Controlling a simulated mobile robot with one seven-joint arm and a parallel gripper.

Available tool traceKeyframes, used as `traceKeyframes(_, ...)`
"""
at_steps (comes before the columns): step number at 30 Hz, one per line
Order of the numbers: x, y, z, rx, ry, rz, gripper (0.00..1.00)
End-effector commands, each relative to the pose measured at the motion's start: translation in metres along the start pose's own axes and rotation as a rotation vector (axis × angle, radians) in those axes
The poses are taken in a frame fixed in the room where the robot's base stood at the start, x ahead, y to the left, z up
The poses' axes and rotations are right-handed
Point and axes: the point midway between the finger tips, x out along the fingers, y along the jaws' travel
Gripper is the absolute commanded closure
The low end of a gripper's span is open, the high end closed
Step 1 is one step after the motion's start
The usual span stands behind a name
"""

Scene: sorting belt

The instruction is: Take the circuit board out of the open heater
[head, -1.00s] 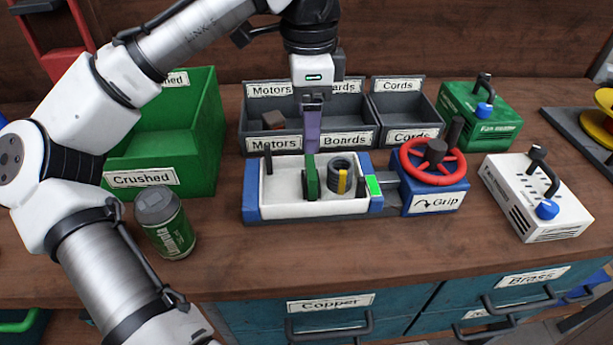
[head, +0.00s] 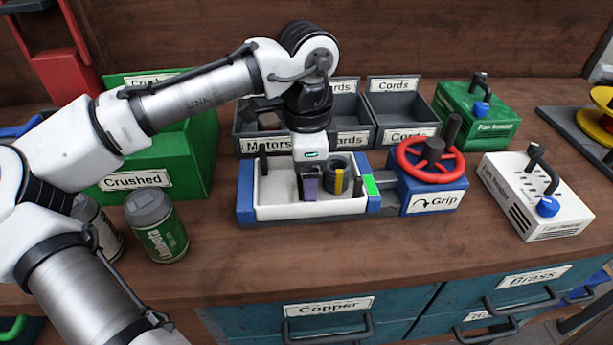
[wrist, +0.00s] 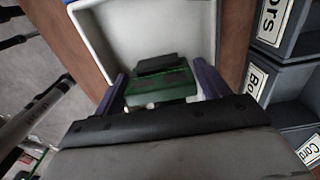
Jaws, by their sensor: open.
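The open heater is a white, shallow casing (head: 275,205) clamped between blue blocks on the bench in the head view. Its white inside also shows in the wrist view (wrist: 150,35). In the wrist view the green circuit board (wrist: 172,88), with a dark part on it, stands between my purple fingers. In the head view the board is hidden behind my gripper (head: 309,190), which is down inside the casing. My gripper is open, with one finger on each side of the board; whether they touch it I cannot tell.
A dark coil with a yellow part (head: 339,180) stands in the casing just right of my gripper. A red handwheel (head: 431,160) is at the clamp's right. Labelled grey bins (head: 405,110) stand behind. A green can (head: 157,228) stands left, near the green Crushed bin (head: 150,195).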

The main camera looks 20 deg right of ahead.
Motion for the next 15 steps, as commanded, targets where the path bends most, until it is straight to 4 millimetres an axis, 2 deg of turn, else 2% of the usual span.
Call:
traceKeyframes(3, -0.0004, -0.0001, 0.0001, 0.000, 0.000, 0.000, 0.25)
traceKeyframes(11, -0.0006, -0.0001, 0.0002, 0.000, 0.000, 0.000, 0.59)
traceKeyframes(15, -0.0007, -0.0002, 0.0002, 0.000, 0.000, 0.000, 0.59)
